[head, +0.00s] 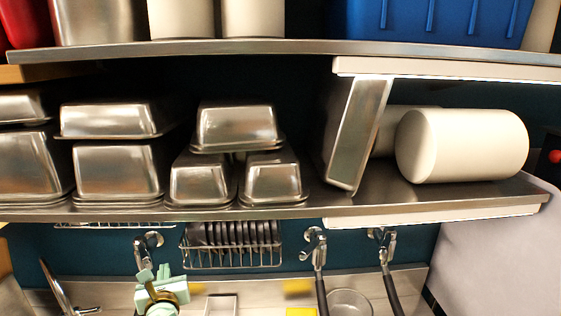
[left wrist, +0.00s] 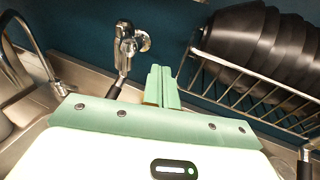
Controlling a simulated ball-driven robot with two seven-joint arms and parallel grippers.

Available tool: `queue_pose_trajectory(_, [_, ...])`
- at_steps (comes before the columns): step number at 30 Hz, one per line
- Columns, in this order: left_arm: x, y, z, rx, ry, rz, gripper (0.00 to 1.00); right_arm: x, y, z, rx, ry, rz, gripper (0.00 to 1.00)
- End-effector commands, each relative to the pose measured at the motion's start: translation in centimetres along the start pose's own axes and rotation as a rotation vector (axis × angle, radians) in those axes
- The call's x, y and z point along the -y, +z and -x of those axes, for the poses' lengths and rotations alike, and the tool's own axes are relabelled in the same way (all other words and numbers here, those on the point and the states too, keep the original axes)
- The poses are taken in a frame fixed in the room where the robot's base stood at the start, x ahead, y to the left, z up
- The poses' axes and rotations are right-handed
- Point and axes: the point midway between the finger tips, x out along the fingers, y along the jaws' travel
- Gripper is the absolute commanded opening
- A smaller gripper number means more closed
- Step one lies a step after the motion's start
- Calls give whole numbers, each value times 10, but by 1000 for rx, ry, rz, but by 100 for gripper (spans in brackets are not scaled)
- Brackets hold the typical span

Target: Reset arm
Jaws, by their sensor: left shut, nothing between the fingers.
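My left gripper (head: 152,278) shows at the bottom of the head view, as pale green fingers below the lower shelf, in front of the wall taps. In the left wrist view the left gripper (left wrist: 161,88) has its green fingers together, with nothing between them. It points toward the wall, beside a wall tap (left wrist: 128,45) and left of a wire rack (left wrist: 235,90) of dark dishes. My right gripper does not show in either view.
A steel shelf (head: 330,207) holds upturned metal pans (head: 115,172) and white cylinders (head: 462,146). An upper shelf (head: 250,47) carries a blue bin (head: 440,20). Wall taps (head: 318,250), the dish rack (head: 232,262) and a curved faucet (head: 58,290) surround the left gripper.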

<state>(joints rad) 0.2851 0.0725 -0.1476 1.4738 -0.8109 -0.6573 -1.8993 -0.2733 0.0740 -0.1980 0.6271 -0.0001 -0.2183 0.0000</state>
Motion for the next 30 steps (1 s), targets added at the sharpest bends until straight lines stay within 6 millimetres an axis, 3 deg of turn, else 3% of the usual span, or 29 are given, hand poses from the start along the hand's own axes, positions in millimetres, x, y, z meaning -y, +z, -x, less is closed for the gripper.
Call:
queue_pose_trajectory(5, [0, -3, -13, 1, -1, -3, 0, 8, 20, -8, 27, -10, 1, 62])
queue_pose_trajectory(12, [0, -6, -52, 0, 1, -1, 0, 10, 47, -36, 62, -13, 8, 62])
queue_pose_trajectory(20, [0, -3, -88, 0, 0, -2, 0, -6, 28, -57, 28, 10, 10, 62])
queue_pose_trajectory(30, [0, 0, -101, -1, 0, -1, 0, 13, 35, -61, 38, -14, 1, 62])
